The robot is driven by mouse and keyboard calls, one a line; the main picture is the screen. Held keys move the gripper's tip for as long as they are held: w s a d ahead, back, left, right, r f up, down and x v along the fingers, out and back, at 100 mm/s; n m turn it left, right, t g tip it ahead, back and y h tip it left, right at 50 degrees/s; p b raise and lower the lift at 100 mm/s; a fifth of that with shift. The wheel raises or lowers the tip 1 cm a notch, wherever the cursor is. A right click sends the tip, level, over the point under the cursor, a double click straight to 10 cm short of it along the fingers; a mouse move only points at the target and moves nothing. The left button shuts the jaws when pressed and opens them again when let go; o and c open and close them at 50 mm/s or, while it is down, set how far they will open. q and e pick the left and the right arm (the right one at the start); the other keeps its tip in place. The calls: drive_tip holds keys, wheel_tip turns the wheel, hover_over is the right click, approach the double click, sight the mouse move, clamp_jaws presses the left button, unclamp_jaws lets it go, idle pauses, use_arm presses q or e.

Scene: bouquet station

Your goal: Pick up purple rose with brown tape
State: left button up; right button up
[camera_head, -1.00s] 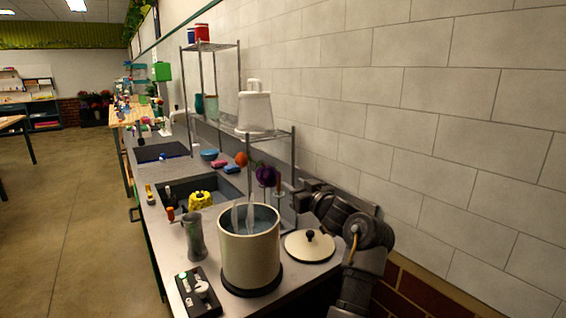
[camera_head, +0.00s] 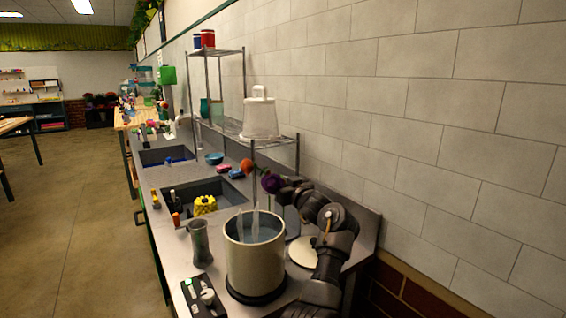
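A purple rose (camera_head: 271,183) stands above the counter beside the wire rack, just right of an orange flower (camera_head: 247,166). Its stem and any brown tape are hidden or too small to make out. My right arm comes in from the lower right, and its gripper (camera_head: 284,186) is right beside the rose bloom. I cannot tell whether its fingers touch the rose or are closed. My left gripper is not in view.
A large cream pot (camera_head: 255,265) with clear pieces standing in it is in front of the rose. A round lid (camera_head: 303,252) lies right of it, under my arm. A sink (camera_head: 215,190) holds a yellow object (camera_head: 205,205). The wire rack (camera_head: 270,139) and tiled wall (camera_head: 420,130) bound the back right.

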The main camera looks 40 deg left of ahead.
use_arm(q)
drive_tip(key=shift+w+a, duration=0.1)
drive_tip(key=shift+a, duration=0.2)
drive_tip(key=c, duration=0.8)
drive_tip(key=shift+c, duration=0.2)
use_arm(e)
drive_tip(key=shift+a, duration=0.4)
